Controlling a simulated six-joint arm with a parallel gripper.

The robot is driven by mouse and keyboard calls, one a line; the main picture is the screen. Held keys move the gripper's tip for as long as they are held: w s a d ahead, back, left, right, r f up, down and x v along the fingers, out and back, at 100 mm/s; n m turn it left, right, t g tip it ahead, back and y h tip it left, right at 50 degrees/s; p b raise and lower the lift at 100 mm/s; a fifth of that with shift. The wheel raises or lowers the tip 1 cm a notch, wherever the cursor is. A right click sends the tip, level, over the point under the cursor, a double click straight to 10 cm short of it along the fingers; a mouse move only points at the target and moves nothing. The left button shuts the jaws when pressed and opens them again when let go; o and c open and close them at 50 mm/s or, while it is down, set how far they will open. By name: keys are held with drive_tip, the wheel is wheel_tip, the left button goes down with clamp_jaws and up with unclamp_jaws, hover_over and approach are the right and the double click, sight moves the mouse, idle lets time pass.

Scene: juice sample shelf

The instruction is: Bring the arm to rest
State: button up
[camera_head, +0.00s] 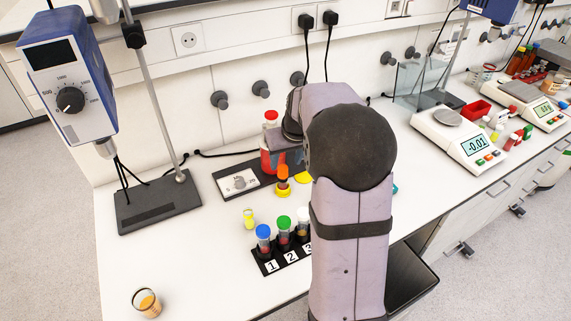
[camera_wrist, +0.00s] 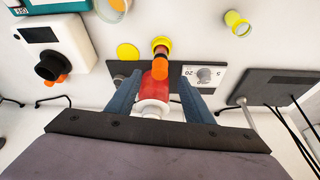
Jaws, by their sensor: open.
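My gripper (camera_wrist: 158,80) shows in the wrist view with its two blue fingers spread apart. A red bottle (camera_wrist: 152,92) appears in the gap between them, with no visible grip on it. In the head view my arm stands in the middle and hides most of my gripper. There the red bottle (camera_head: 268,160) stands just left of the arm, partly covered. An orange-capped tube (camera_head: 282,173) stands upright in a small yellow base in front of the bottle. It also shows beyond the fingertips in the wrist view (camera_wrist: 160,67).
A numbered rack (camera_head: 283,257) holds tubes with blue, green and white caps. A stirrer plate (camera_head: 238,184) lies beside the bottle. A stand base (camera_head: 158,203) is at left, a cup (camera_head: 146,302) at front left, and a scale (camera_head: 458,138) at right. The bench's left front is mostly clear.

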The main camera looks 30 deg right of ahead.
drive_tip(key=s+a+n+g+p, duration=0.1)
drive_tip(key=s+a+n+p, duration=0.1)
drive_tip(key=s+a+n, duration=0.5)
drive_tip(key=s+a+n+p, duration=0.25)
drive_tip(key=s+a, duration=0.55)
drive_tip(key=s, duration=0.5)
drive_tip(key=s+f+m+g+b, duration=0.1)
drive_tip(key=f+m, duration=0.1)
drive_tip(key=s+a+f+m+g+b, duration=0.1)
drive_tip(key=f+m, duration=0.1)
drive_tip(key=s+f+m+g+b, duration=0.1)
drive_tip(key=s+f+m+b, duration=0.1)
drive_tip(key=shift+a+f+m+y, duration=0.2)
drive_tip(key=shift+f+m+y, duration=0.1)
drive_tip(key=shift+f, duration=0.1)
drive_tip(key=shift+s+a+f+m, duration=0.15)
drive_tip(key=shift+s+f+m, duration=0.2)
drive_tip(key=shift+s+m, duration=0.2)
